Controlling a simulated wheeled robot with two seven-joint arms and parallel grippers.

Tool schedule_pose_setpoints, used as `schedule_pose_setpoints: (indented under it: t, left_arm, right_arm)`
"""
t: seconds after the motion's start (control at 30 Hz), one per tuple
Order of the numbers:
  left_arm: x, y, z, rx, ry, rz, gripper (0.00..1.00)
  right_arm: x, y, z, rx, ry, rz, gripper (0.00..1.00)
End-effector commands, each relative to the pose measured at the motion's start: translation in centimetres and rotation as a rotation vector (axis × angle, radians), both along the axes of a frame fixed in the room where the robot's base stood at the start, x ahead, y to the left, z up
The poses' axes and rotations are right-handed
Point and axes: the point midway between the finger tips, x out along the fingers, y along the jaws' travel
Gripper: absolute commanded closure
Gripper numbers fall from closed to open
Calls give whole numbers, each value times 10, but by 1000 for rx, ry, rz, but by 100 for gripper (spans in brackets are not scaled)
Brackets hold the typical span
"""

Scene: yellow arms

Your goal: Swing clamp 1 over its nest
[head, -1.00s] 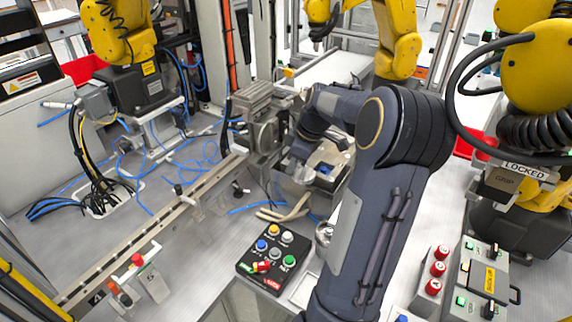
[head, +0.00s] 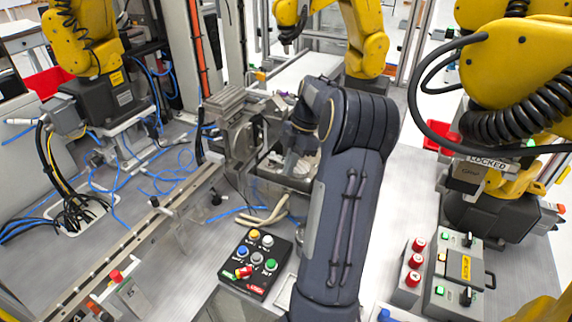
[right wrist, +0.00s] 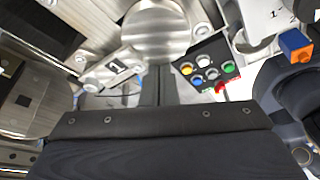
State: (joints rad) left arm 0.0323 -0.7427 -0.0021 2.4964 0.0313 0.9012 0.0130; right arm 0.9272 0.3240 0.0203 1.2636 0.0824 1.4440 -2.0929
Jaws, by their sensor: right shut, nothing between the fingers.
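My right gripper (right wrist: 156,84) shows in the right wrist view with its dark fingers together and empty. They are beside a round metal disc (right wrist: 155,30), and I cannot tell whether they touch it. A small numbered plate (right wrist: 118,67) lies left of the fingers among metal blocks; its digit is hard to read. In the head view my right arm reaches to the metal fixture (head: 232,108) at the centre, and its forearm hides much of the work area. I cannot tell for certain which part is clamp 1 or its nest. My left gripper is not in view.
A rail (head: 150,225) runs along the left. A yellow arm marked LOCKED (head: 487,162) and a control box (head: 462,270) are at the right.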

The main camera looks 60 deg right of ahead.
Motion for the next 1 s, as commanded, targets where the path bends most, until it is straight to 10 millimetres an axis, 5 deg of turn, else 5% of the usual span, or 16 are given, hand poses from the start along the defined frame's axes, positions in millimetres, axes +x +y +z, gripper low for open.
schedule_pose_setpoints:
  t: [0.77,1.0]
  left_arm:
    - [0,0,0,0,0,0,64]
    - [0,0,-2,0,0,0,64]
  right_arm:
    - [-2,-5,2,-1,0,-3,100]
    - [-6,-16,33,-4,-1,-4,100]
